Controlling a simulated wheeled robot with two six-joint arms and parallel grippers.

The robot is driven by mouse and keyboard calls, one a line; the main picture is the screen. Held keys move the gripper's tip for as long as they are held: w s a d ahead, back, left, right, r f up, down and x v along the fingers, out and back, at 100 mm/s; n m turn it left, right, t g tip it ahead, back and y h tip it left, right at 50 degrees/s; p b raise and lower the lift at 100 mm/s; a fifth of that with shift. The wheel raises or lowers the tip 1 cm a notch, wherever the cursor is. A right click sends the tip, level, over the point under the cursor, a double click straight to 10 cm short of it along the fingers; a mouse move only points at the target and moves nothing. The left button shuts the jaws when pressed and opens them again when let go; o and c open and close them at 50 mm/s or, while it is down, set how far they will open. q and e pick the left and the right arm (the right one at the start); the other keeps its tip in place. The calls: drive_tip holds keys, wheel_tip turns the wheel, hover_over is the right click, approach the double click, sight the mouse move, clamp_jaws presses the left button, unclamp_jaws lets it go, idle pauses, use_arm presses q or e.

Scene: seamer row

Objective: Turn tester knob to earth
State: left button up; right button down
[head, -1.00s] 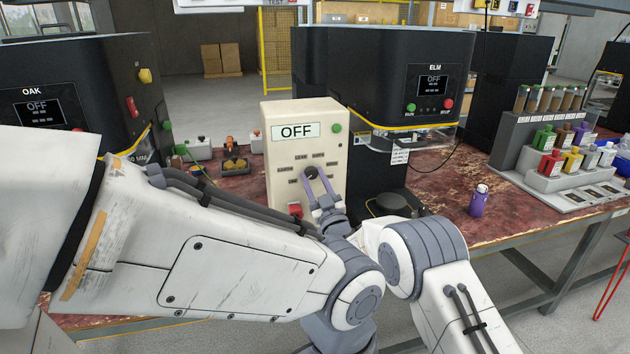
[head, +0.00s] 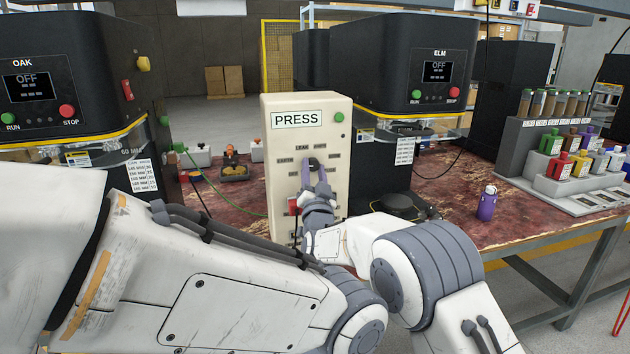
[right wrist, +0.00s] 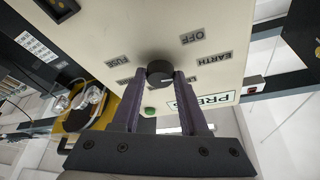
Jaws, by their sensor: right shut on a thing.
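The tester is a beige upright box (head: 280,150) in the middle of the head view. Its display (head: 297,119) reads PRESS. The dark round knob (head: 314,162) is on its front, ringed by small labels. In the right wrist view, my right gripper (right wrist: 158,82) is shut on the knob (right wrist: 160,70), one finger on each side. The EARTH label (right wrist: 212,57) and the OFF label (right wrist: 206,35) are readable there. The fingers partly hide other labels. The knob's pointer cannot be made out. My left arm crosses the front; its gripper is not in view.
A green button (head: 339,117) is at the tester's upper right, and a red part (head: 293,206) is low on its front. Black machines OAK (head: 60,105) and ELM (head: 420,90) flank it. A purple bottle (head: 487,203) stands on the worn red bench (head: 455,215) to the right.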

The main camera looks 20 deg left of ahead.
drive_tip(key=shift+m+h+b, duration=0.4)
drive_tip(key=shift+m, duration=0.5)
drive_tip(key=shift+d+r, duration=0.1)
drive_tip(key=shift+c, duration=2.2)
unclamp_jaws()
drive_tip(key=shift+w, duration=0.1)
